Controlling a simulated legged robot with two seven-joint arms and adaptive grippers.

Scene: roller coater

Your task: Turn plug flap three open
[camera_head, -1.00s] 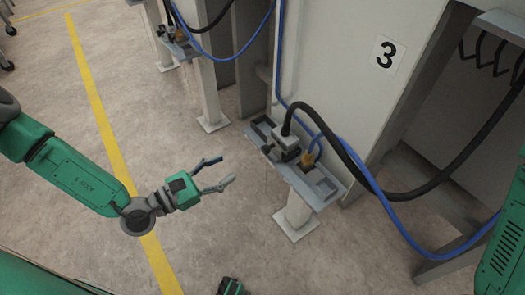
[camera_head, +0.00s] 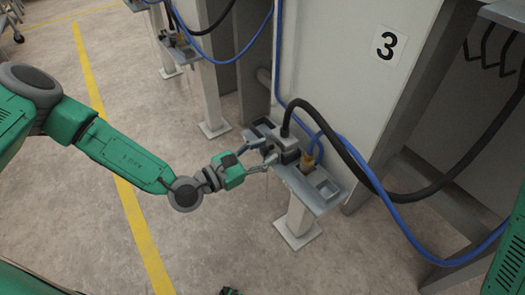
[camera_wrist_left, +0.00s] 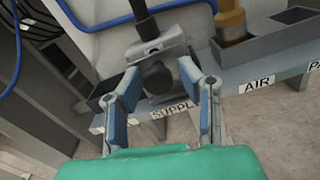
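The station marked with a 3 sign (camera_head: 389,47) has a grey tray (camera_head: 325,200) on a white post. A grey plug block (camera_head: 285,141) with a thick black hose sits in the tray. In the left wrist view, its dark round knob (camera_wrist_left: 157,77) faces me above a label reading "SUPPL". My left gripper (camera_head: 267,158) is open at the tray. In the wrist view its fingers (camera_wrist_left: 160,85) stand on either side of the knob; I cannot tell whether they touch it. My right gripper is not in clear view.
A brass fitting (camera_head: 308,160) with a blue hose (camera_head: 400,228) stands right of the plug; it also shows in the wrist view (camera_wrist_left: 231,20), above an "AIR" label. A similar station (camera_head: 180,50) stands further back. The floor left of the post is clear.

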